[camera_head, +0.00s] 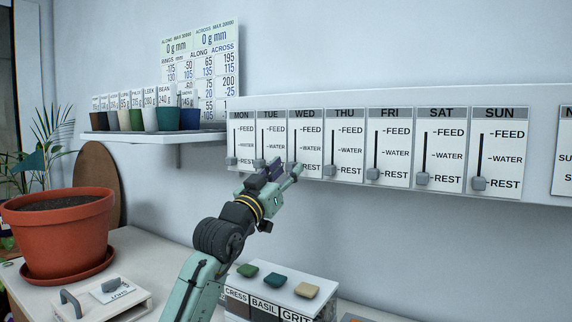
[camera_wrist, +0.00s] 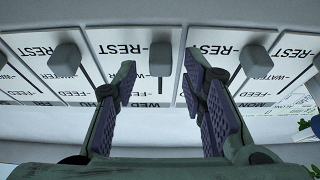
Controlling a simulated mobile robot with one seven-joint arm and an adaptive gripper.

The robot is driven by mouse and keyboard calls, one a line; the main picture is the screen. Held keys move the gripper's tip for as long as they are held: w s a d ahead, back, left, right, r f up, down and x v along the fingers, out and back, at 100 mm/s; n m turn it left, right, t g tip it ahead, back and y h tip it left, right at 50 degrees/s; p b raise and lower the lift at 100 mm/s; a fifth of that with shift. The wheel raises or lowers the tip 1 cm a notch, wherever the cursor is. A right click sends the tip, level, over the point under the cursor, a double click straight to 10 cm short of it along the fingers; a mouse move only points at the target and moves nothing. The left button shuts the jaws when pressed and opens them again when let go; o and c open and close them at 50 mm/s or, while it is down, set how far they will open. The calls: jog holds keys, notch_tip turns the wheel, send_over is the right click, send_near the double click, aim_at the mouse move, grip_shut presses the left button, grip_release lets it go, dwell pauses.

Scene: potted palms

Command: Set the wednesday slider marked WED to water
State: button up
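The WED slider panel (camera_head: 311,143) is on the wall board, marked FEED, WATER and REST from top to bottom. Its grey knob (camera_wrist: 160,58) is at the REST end of its slot in the wrist view, where the labels appear upside down. In the head view my gripper largely hides this knob. My gripper (camera_head: 288,166) is in front of the lower WED panel. In the wrist view my gripper (camera_wrist: 160,72) is open, its two fingers on either side of the WED knob, with visible gaps. I see no contact.
The TUE knob (camera_wrist: 255,60) and THU knob (camera_head: 330,171) flank the WED one closely. The other day sliders also sit at REST. A shelf (camera_head: 160,137) with small pots is at left. A large terracotta pot (camera_head: 58,240) and seed bins (camera_head: 265,300) stand below.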

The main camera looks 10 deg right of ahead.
jog(key=shift+w+d+r, duration=0.1)
jog(key=shift+w+d, duration=0.15)
jog(key=shift+c, duration=0.3)
grip_shut()
dwell(0.5)
